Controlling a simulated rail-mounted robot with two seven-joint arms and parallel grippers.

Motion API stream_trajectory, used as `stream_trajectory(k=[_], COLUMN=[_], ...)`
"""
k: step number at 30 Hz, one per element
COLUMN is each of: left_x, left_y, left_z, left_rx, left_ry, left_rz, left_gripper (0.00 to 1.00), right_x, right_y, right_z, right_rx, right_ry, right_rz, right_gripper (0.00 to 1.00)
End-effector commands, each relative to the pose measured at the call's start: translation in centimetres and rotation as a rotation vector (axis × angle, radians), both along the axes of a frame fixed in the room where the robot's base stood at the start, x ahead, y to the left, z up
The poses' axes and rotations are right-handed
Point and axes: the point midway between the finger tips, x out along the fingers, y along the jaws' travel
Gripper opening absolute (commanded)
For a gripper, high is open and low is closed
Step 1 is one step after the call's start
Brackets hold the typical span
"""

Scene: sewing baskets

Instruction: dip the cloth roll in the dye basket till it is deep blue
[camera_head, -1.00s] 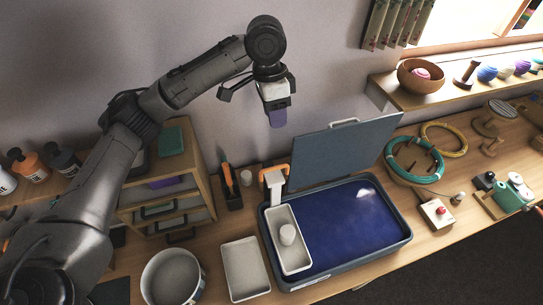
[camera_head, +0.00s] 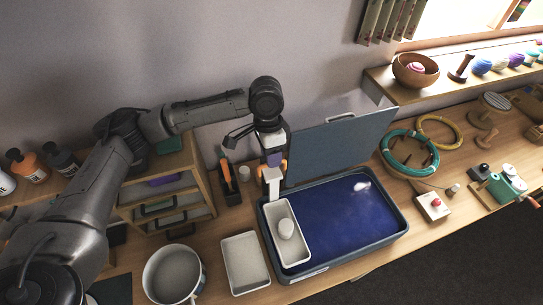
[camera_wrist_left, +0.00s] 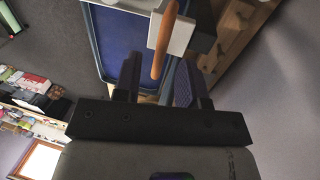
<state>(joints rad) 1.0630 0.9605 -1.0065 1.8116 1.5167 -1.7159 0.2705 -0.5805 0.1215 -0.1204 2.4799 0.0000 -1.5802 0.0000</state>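The dye tub (camera_head: 403,238) is a dark blue-grey basin of deep blue liquid with its lid up behind. A white basket (camera_head: 297,262) sits inside its left end, holding a white cloth roll (camera_head: 286,229). A white bracket (camera_head: 271,181) with an orange handle (camera_head: 284,166) rises at the basket's back. My left gripper (camera_head: 274,160) is right above this handle, fingers pointing down. In the left wrist view its fingers (camera_wrist_left: 155,80) are apart, with the orange handle (camera_wrist_left: 163,45) showing between and past their tips; I cannot tell whether they touch. My right gripper is not in view.
An empty white tray (camera_head: 244,262) and a white pot (camera_head: 172,275) stand left of the tub. A drawer cabinet (camera_head: 170,195) stands behind them. A red-button box (camera_head: 434,206) and a teal hose coil (camera_head: 409,149) lie to the right.

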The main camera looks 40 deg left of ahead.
Motion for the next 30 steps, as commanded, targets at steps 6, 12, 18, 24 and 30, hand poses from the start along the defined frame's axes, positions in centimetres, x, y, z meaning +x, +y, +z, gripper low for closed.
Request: stream_trajectory(k=[6,12,18,24,30], left_x=[-0.1,-0.2,-0.2,-0.2,-0.1], left_y=[-0.2,-0.3,-0.3,-0.3,-0.3], left_z=[-1.3,-1.5,-1.5,-1.5,-1.5], left_rx=[0.000,0.000,0.000,0.000,0.000], left_ry=[0.000,0.000,0.000,0.000,0.000], left_rz=[-0.001,-0.001,-0.001,-0.001,-0.001], left_gripper=[0.38,0.38,0.33,0.14,0.00], right_x=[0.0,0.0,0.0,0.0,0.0], right_y=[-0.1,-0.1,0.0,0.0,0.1], right_z=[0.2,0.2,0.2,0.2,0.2], right_rx=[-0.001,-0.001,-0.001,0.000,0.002], right_ry=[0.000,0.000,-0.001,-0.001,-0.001], right_rz=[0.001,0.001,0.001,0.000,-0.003], right_gripper=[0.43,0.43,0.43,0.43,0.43])
